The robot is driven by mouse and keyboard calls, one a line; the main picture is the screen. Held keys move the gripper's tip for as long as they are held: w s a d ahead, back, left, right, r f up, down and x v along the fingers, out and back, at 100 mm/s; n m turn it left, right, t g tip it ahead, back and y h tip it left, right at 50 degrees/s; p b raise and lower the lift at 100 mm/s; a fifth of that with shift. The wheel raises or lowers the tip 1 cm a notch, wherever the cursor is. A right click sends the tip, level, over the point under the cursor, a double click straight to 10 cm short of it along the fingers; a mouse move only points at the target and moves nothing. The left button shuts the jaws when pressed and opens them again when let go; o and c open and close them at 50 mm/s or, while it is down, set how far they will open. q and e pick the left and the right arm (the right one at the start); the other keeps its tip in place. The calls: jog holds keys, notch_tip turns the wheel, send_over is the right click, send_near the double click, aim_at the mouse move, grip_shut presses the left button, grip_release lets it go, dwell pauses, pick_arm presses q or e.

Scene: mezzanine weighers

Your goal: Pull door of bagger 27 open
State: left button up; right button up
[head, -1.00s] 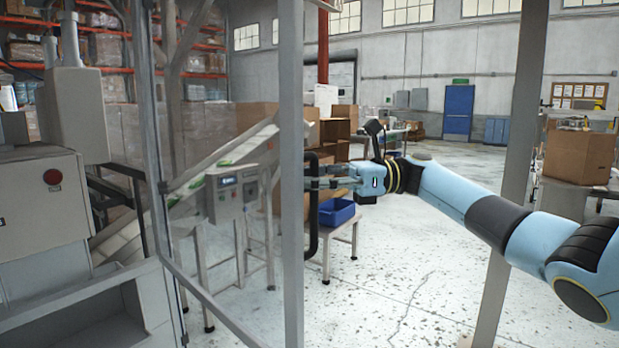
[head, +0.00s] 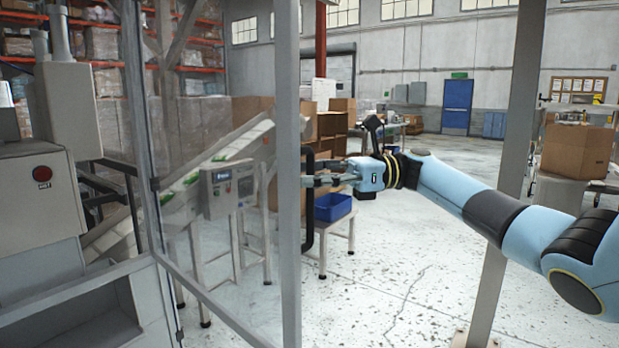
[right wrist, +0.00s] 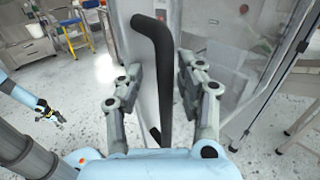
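The door (head: 288,180) is a clear panel in a grey metal frame, hinged on its left side beside the grey machine. It stands at an angle toward me. Its black bar handle (head: 308,215) is upright on the right frame post; it also shows in the right wrist view (right wrist: 157,45). My right gripper (head: 308,181) is at the handle. In the right wrist view its two fingers (right wrist: 163,100) stand on either side of the bar, with gaps visible. My left gripper (right wrist: 50,112) is small at the left of that view, away from the door; its opening is unclear. No number 27 is legible.
The grey machine (head: 40,205) with a red button stands left. Behind the door are a sloped conveyor and a control box (head: 228,190). A blue bin (head: 333,207) sits on a small table beyond the handle. A grey post (head: 510,170) stands right; floor between is clear.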

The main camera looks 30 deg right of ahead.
jog(key=shift+w+a, duration=0.1)
jog(key=shift+r, duration=0.1)
jog(key=v, duration=1.2)
